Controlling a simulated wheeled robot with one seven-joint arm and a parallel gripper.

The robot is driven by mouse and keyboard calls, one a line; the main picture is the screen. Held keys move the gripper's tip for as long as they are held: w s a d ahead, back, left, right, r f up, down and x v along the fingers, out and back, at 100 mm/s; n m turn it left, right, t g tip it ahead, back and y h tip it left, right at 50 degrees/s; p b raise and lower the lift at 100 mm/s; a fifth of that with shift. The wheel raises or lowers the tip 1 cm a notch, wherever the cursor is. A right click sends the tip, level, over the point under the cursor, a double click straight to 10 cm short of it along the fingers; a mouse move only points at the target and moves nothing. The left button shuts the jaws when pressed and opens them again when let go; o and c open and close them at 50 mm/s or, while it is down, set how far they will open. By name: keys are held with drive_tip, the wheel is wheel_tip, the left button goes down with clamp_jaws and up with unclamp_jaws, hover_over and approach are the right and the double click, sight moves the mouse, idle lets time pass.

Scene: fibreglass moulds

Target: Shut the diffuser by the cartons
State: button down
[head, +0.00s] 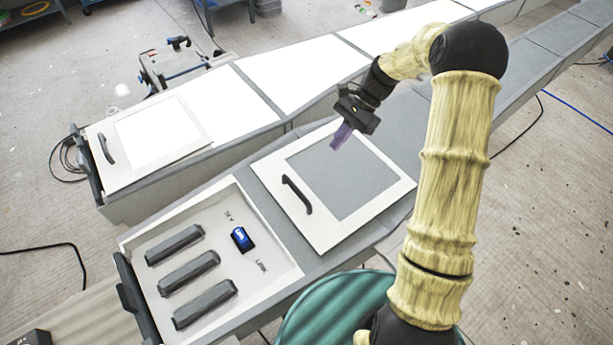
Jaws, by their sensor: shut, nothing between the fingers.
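Two framed panels with black handles, which look like diffusers, lie on two long housings. The nearer panel (258,168) has a white frame, a grey centre and a curved black handle (297,194). It sits back from the housing's end, leaving a tray-like compartment (284,247) uncovered. The other panel (190,143) has a bright white centre and lies at the far-left end of the lit housing. My gripper (340,138) is shut and empty, with its purple fingers over the far part of the nearer panel, away from its handle. I cannot tell whether it touches. No cartons are clearly visible.
The open compartment holds three dark grey bars (188,271) and a blue device (242,239). Black brackets (136,300) stand at the housing's end. A teal ribbed round object (330,310) is at the bottom. Black cables (60,246) lie on the floor.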

drive_tip(key=shift+f, duration=0.1)
drive_tip(key=p, duration=0.3)
approach(306, 190)
drive_tip(key=shift+s+a, duration=0.55)
drive_tip(key=shift+a, duration=0.15)
drive_tip(key=a, duration=0.1)
drive_tip(key=s+a+f+p, duration=0.1)
drive_tip(key=s+a+p, duration=0.1)
drive_tip(key=shift+s+a+f, duration=0.15)
drive_tip(key=shift+a+f, duration=0.1)
drive_tip(key=shift+f, duration=0.05)
drive_tip(key=shift+a+f, duration=0.1)
drive_tip(key=shift+f, duration=0.05)
